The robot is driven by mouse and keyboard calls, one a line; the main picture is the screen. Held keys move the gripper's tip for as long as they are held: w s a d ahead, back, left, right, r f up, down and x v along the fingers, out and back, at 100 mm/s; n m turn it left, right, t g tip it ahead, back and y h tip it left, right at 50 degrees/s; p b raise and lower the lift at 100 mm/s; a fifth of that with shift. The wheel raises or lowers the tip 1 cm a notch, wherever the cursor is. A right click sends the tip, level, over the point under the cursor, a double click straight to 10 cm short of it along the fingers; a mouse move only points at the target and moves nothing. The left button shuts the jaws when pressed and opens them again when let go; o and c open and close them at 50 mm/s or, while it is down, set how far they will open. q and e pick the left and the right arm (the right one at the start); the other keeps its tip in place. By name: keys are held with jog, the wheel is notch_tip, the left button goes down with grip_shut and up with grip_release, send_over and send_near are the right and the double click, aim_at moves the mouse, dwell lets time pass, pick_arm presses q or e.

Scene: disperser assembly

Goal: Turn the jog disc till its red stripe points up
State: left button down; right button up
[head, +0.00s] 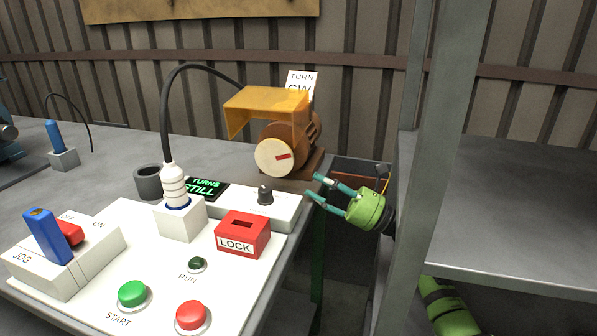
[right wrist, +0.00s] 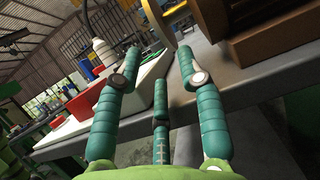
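The jog disc (head: 277,157) is a cream round face on the front of a brown motor (head: 308,128), under an orange guard. Its short red stripe (head: 283,156) runs from near the centre toward the right, tilted slightly up. My right gripper (head: 318,186) is green with teal fingers. It is below and to the right of the disc, apart from it. Its fingers are spread and empty, and they also show spread in the right wrist view (right wrist: 160,65). My left gripper is in neither view.
A white panel (head: 150,290) carries a green START button (head: 132,293), a red button (head: 191,316), a red LOCK block (head: 242,236) and a JOG switch (head: 48,238). A display (head: 206,187) reads "TURNS STILL". A grey metal post (head: 440,150) and shelf stand right of my gripper.

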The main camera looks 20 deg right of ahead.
aim_at(277, 154)
jog(key=x, duration=0.6)
jog(key=shift+d+p, duration=0.1)
jog(key=shift+p, duration=0.3)
grip_shut()
